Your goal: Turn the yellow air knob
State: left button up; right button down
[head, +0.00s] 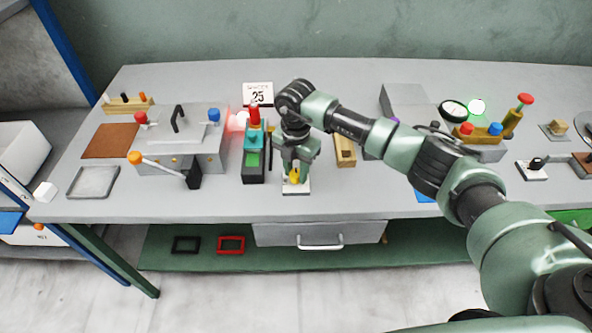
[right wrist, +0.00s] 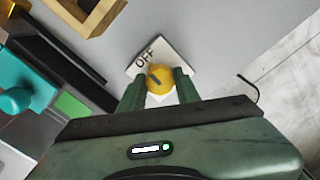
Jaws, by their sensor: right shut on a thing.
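The yellow air knob (head: 294,174) sits on a small white plate (head: 297,188) near the front edge of the bench, left of centre. In the right wrist view the yellow knob (right wrist: 160,77) shows between my two green fingers, with a dark mark on its face. The plate there (right wrist: 172,52) bears the word OFF beside the knob. My right gripper (head: 294,168) reaches down from above and is shut on the knob; in the right wrist view its fingers (right wrist: 160,88) stand on either side of it. My left gripper is not in view.
A dark box with a green panel (head: 254,160) and a teal and red top stands just left of the knob. A wooden holder (head: 345,150) is to its right. A grey press (head: 180,145) with an orange-tipped lever is further left. A drawer (head: 320,233) hangs below the bench top.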

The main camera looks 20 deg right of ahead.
aim_at(296, 173)
dwell(0.3)
jog(key=c, duration=1)
grip_release()
notch_tip(296, 173, up, 7)
jog(key=shift+f+b, duration=0.1)
jog(key=shift+b, duration=0.9)
jog(key=shift+r, duration=0.55)
